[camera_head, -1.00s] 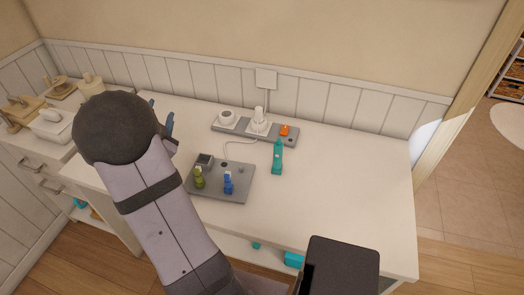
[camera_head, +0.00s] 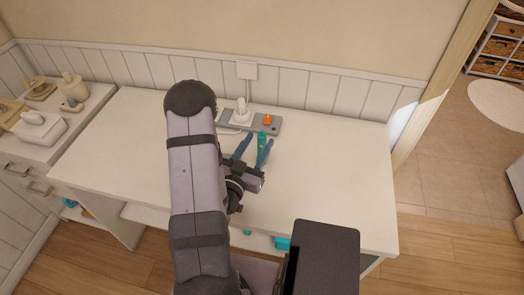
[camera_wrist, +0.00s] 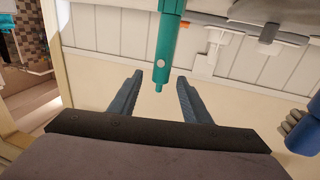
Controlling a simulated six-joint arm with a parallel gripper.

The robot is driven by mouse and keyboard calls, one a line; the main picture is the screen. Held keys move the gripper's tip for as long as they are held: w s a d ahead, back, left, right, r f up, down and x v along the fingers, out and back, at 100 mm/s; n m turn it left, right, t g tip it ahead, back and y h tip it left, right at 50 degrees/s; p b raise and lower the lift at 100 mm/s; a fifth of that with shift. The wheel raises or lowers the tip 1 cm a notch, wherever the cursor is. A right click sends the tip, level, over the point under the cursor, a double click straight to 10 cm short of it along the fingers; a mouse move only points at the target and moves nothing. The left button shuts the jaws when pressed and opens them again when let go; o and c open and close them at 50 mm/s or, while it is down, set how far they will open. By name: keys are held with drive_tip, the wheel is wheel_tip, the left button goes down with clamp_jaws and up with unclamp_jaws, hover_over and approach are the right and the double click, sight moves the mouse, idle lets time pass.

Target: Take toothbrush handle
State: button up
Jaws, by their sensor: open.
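The teal toothbrush handle (camera_head: 262,141) is on the white table, just in front of the grey power strip. I cannot tell whether it stands or lies. My gripper (camera_head: 256,147) is open, with its two blue-grey fingers on either side of the handle's near part. In the wrist view, the handle (camera_wrist: 167,45) comes in from the top edge and its tapered end reaches between the open fingertips (camera_wrist: 159,76). No contact is clear, and the handle's far end is cut off there.
An orange item (camera_head: 267,119) and a white plug (camera_head: 241,112) are on the grey power strip (camera_head: 276,127) behind the handle. A blue item (camera_wrist: 303,130) is at the wrist view's right edge. The table's right part (camera_head: 335,160) is clear.

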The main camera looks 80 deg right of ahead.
sight(260, 140)
drive_tip(key=shift+w+f, duration=0.1)
drive_tip(key=shift+f, duration=0.1)
drive_tip(key=shift+s+d+r+p, duration=0.15)
drive_tip(key=shift+d+p, duration=0.2)
drive_tip(key=shift+d, duration=0.4)
drive_tip(key=shift+s+d+p, duration=0.15)
drive_tip(key=shift+d+p, duration=0.2)
drive_tip(key=shift+d, duration=0.4)
drive_tip(key=shift+s+d+p, duration=0.2)
drive_tip(key=shift+d+p, duration=0.2)
drive_tip(key=shift+d, duration=0.7)
drive_tip(key=shift+s+d+p, duration=0.2)
drive_tip(key=shift+d+p, duration=0.15)
drive_tip(key=shift+d, duration=0.7)
clamp_jaws()
